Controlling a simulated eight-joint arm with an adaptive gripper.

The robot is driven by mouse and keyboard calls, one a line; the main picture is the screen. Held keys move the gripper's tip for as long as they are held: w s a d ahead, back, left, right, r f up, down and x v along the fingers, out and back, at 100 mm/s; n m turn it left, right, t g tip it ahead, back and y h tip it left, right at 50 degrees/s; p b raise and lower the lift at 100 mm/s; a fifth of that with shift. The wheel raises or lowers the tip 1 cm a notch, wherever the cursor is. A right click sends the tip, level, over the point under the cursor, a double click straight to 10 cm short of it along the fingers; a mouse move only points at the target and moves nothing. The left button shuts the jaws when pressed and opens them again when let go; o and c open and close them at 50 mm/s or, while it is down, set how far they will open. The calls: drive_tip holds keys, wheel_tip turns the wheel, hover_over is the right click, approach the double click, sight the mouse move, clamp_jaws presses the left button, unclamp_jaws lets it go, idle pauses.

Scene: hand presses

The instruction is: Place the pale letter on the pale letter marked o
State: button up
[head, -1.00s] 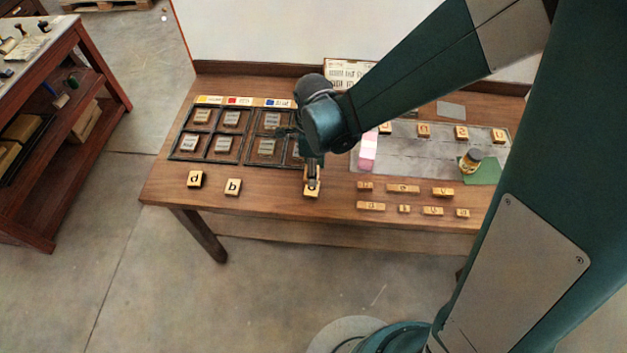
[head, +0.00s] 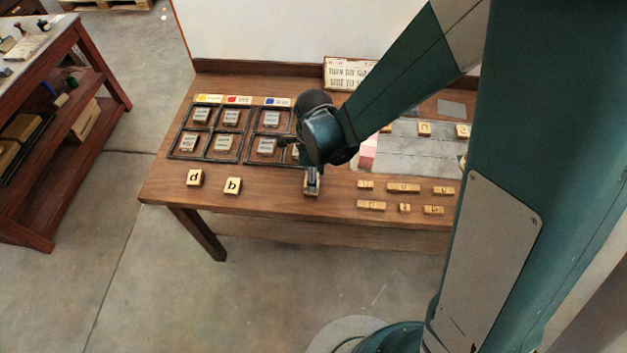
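A pale letter block (head: 311,192) sits near the table's front edge, mostly covered by my gripper (head: 312,184). The fingers reach down at the block; whether they are closed on it is too small to tell. Two more pale blocks lie to the left, marked d (head: 195,178) and b (head: 233,186). Pale blocks also stand along the back of the grey slab (head: 400,155), one of them at its middle (head: 424,129) and one farther right (head: 462,131). I cannot make out a letter o on any block.
A dark divided frame (head: 205,158) with grey blocks lies at the left under colour labels. Several small tan blocks, including a long one (head: 403,188), lie right of my gripper. A sign (head: 347,74) stands at the back. My arm hides the table's right end.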

drive_tip(key=shift+f, duration=0.85)
drive_tip(key=shift+f, duration=0.15)
drive_tip(key=o, duration=0.8)
drive_tip(key=shift+o, duration=0.3)
wheel_tip(320, 180, up, 12)
drive_tip(key=p, duration=0.1)
drive_tip(key=shift+p, duration=0.3)
idle(0.3)
drive_tip(key=shift+r, duration=0.2)
